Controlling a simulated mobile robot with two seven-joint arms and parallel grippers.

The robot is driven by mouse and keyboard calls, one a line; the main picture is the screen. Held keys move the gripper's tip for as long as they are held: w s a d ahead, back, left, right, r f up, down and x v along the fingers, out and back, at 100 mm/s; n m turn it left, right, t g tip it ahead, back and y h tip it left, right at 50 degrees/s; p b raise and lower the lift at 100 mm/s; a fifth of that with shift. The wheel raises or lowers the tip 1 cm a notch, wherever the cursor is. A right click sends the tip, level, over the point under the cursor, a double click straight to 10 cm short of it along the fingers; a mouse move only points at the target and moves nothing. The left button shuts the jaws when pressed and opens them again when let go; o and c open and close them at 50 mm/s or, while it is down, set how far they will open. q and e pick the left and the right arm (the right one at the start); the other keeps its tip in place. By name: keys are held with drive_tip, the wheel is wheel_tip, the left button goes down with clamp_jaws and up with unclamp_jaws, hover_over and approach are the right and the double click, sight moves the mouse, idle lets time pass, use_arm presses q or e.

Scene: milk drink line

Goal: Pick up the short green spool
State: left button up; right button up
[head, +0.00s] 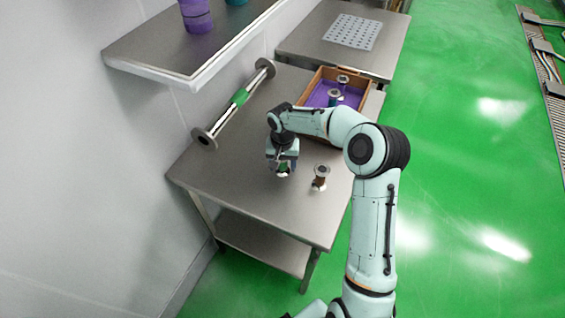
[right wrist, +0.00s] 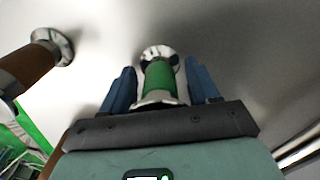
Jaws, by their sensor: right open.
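The short green spool (right wrist: 161,76) stands between the two blue fingers of my right gripper (right wrist: 160,70) in the right wrist view. It has a green middle and pale metal flanges. The fingers are open, one on each side, with a small gap showing on both sides. In the head view my right gripper (head: 283,165) is low over the steel table, and the green spool (head: 284,168) is mostly hidden by it. My left gripper is not in view.
A brown spool (head: 321,176) stands right of the gripper; it also shows in the right wrist view (right wrist: 30,66). A wooden tray (head: 313,82) holds spools behind. The front of the table (head: 240,195) is clear.

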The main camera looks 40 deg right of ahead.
drive_tip(key=shift+c, duration=0.2)
drive_tip(key=c, duration=0.8)
drive_tip(key=shift+c, duration=0.2)
drive_tip(key=shift+r, duration=0.15)
